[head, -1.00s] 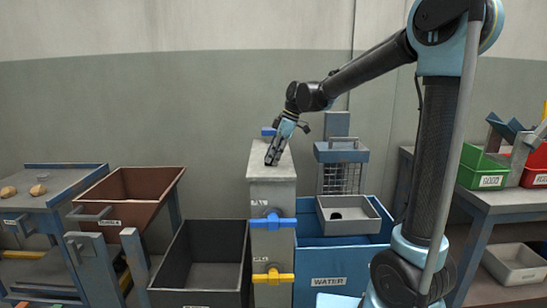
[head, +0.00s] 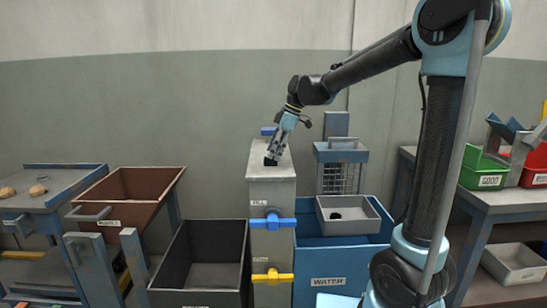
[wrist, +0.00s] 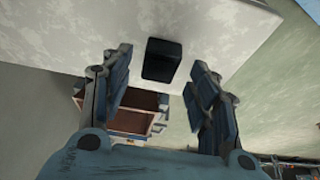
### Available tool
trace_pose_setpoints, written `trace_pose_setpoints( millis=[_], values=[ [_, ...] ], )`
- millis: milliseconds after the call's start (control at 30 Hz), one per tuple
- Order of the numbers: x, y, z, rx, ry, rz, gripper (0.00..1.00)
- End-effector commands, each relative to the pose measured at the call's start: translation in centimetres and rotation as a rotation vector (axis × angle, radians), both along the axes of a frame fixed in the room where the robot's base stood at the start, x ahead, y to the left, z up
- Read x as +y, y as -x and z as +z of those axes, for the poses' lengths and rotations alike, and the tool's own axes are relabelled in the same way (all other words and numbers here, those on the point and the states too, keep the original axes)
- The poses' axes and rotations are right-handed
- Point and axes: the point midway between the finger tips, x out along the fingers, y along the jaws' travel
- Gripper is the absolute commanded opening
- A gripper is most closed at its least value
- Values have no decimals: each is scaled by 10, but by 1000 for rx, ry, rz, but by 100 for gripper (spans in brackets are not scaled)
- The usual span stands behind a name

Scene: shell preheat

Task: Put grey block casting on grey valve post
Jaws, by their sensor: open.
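The grey valve post (head: 272,195) stands in the middle of the head view, with a blue valve handle and a yellow one on its front. The block casting, a small dark block (head: 270,161), rests on the post's top near the front edge. In the wrist view the block (wrist: 162,60) lies flat on the pale top surface (wrist: 95,35), apart from both fingers. My gripper (head: 274,155) is open and empty, just above the block. It also shows in the wrist view (wrist: 160,85), fingers spread to either side.
A dark open bin (head: 200,285) stands left of the post, with a brown tray (head: 125,195) beyond it. A blue water tank (head: 340,275) carrying a grey tray (head: 348,218) stands to the right. A wire basket (head: 341,170) is behind it.

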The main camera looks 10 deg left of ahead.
Motion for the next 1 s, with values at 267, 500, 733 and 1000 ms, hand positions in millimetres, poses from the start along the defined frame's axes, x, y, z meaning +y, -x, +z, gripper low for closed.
trace_pose_setpoints(
  millis=[267, 500, 733, 1000],
  values=[
    [-21, -5, 51, -1, 0, -1, 55],
    [-32, -8, 81, -1, 0, 0, 55],
    [-36, -8, 90, 0, 0, 1, 55],
    [-73, 2, 81, 13, 27, -120, 55]
  ],
)
